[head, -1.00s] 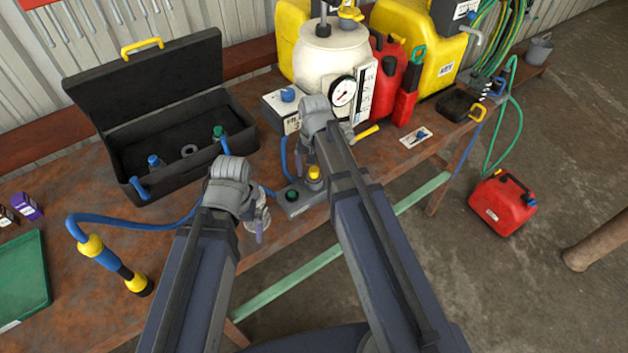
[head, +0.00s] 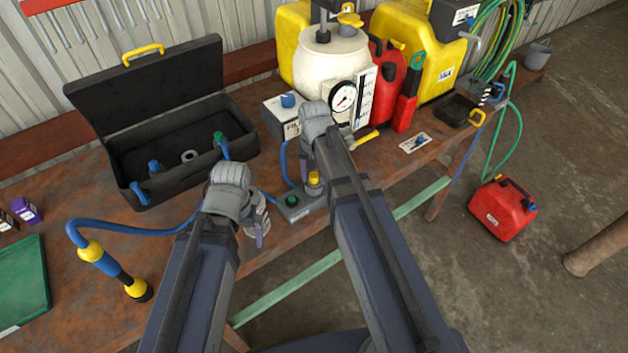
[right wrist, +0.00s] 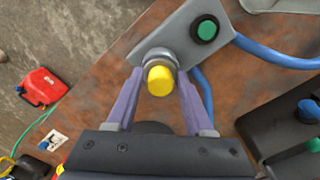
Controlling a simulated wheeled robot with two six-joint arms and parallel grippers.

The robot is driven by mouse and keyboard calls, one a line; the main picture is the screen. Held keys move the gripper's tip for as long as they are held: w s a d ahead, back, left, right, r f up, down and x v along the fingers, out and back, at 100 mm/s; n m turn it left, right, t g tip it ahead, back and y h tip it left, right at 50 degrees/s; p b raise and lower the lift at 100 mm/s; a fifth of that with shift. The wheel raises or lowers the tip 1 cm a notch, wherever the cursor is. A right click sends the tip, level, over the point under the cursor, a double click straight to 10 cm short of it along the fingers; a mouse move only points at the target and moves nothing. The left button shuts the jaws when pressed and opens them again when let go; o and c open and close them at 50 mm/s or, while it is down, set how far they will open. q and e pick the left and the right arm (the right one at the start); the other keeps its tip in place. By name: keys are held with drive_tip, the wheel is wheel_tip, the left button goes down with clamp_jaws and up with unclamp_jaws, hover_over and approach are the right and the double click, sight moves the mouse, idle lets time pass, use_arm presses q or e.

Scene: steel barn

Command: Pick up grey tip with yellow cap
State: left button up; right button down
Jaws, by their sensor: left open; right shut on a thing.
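The grey tip with yellow cap (head: 314,178) stands upright on a grey block at the bench's front edge. In the right wrist view the yellow cap (right wrist: 160,80) with its grey collar sits between the two purple fingers. My right gripper (right wrist: 158,92) is shut on the tip, which is still at the end of the block (right wrist: 185,40). The fingers are largely hidden behind my arm in the head view. My left gripper (head: 260,225) is open and empty, left of the block near the bench edge.
The block's green button (head: 292,200) is beside the tip, with a blue hose nearby. An open black toolbox (head: 240,150) stands left behind. A white tank with gauge (head: 343,97) and red and yellow cans stand behind. A blue-yellow torch-like handle (head: 110,268) lies left.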

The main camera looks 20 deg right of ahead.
sight(314, 175)
drive_tip(key=shift+r, duration=0.15)
wheel_tip(314, 175, up, 10)
drive_tip(key=p, duration=1)
